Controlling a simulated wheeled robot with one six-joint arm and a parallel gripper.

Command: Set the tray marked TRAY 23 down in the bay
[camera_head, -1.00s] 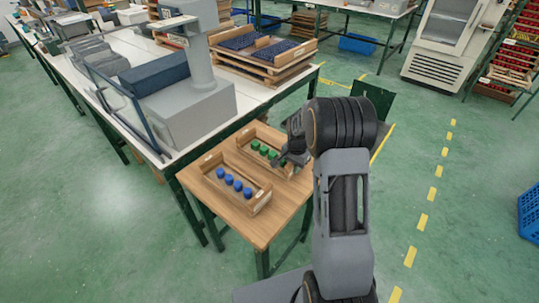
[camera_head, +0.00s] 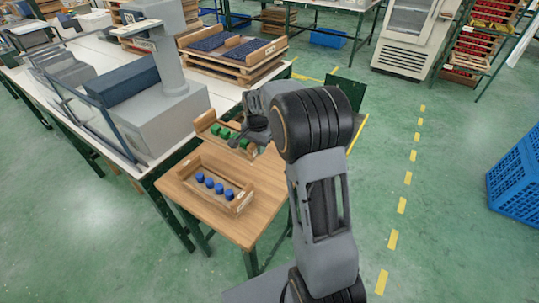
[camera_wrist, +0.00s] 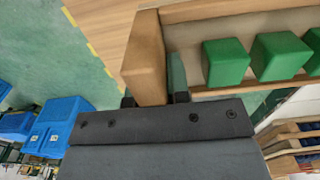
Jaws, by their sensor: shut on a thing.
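A wooden tray with several green pieces (camera_head: 206,121) is held in the head view above the back of the small wooden table, somewhat tilted in the picture. My gripper (camera_head: 258,137) is shut on its right end. In the wrist view the fingers straddle the end wall of this tray (camera_wrist: 145,58), with green blocks inside (camera_wrist: 226,62). A second wooden tray with several blue pieces (camera_head: 240,206) rests on the table. No tray number is readable, so I cannot tell which is TRAY 23. I cannot pick out the bay.
The small wooden table (camera_head: 235,228) has bare wood in front of and right of the blue-piece tray. A long white bench (camera_head: 110,140) with a grey machine (camera_head: 165,118) adjoins at the left. A blue crate (camera_head: 515,180) stands on the floor at the right.

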